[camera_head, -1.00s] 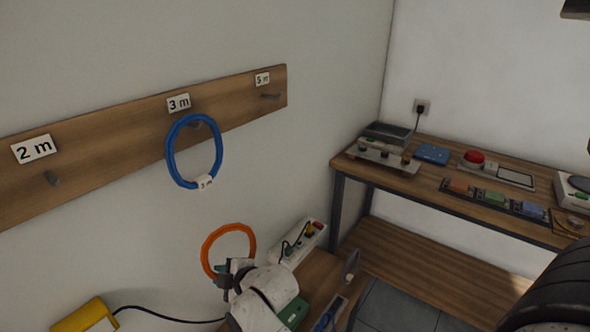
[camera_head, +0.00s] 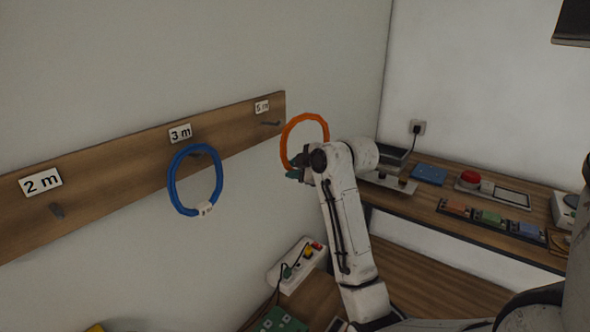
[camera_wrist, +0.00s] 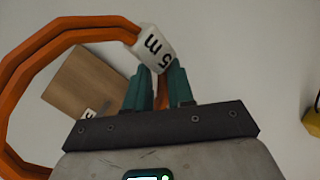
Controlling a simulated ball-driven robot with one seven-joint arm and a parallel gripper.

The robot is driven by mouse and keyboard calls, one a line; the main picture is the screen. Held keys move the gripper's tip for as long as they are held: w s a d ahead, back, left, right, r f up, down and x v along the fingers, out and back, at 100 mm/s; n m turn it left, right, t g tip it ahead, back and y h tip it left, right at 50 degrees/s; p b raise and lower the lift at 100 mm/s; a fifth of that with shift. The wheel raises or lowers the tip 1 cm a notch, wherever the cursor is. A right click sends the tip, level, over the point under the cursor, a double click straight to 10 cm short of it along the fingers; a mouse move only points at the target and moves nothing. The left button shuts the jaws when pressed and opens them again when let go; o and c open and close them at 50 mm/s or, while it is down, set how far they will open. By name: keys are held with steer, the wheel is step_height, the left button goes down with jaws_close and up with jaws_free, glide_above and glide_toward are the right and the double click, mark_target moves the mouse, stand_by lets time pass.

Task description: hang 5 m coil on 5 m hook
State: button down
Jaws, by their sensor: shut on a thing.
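The orange coil (camera_head: 304,117) is up beside the right end of the wall rail, with its ring facing the camera. In the wrist view the orange coil (camera_wrist: 25,60) carries a white tag (camera_wrist: 153,48) reading "5 m". My gripper (camera_head: 297,168) is shut on the coil's lower left part; the wrist view shows its teal fingers (camera_wrist: 155,88) closed on it just by the tag. The 5 m hook (camera_head: 270,123) is a grey peg under the "5 m" label (camera_head: 262,107), left of the coil and apart from it in the head view. The depth gap between them is unclear.
A blue coil (camera_head: 174,187) hangs on the 3 m hook, left of my gripper. The 2 m hook (camera_head: 57,211) is bare. A workbench (camera_head: 420,207) with devices stands right, behind my arm. A power strip (camera_head: 297,265) lies below.

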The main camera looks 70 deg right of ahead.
mark_target(287, 161)
steer(key=w+b, duration=0.1)
steer(key=w, duration=0.2)
steer(key=w+d+f+b, duration=0.1)
steer(key=w+b, duration=0.1)
steer(key=w, duration=0.2)
steer(key=w+d+f+b, duration=0.1)
steer(key=w, duration=0.2)
steer(key=shift+w+d, duration=0.25)
steer(key=shift+w, duration=0.1)
steer(key=shift+w+f, duration=0.1)
steer(key=shift+f, duration=0.15)
stand_by(0.8)
steer(key=shift+a+f, duration=0.1)
steer(key=shift+f, duration=0.15)
stand_by(0.3)
steer(key=c, duration=1.1)
jaws_free()
steer(key=shift+w, duration=0.2)
steer(key=shift+o, duration=1)
steer(key=shift+s+r, duration=0.1)
steer(key=shift+r, duration=0.05)
steer(key=shift+s, duration=0.15)
steer(key=b+v, duration=0.1)
steer(key=v, duration=0.9)
steer(key=shift+s+r+b, duration=0.1)
steer(key=shift+b, duration=0.3)
steer(key=shift+s, duration=0.1)
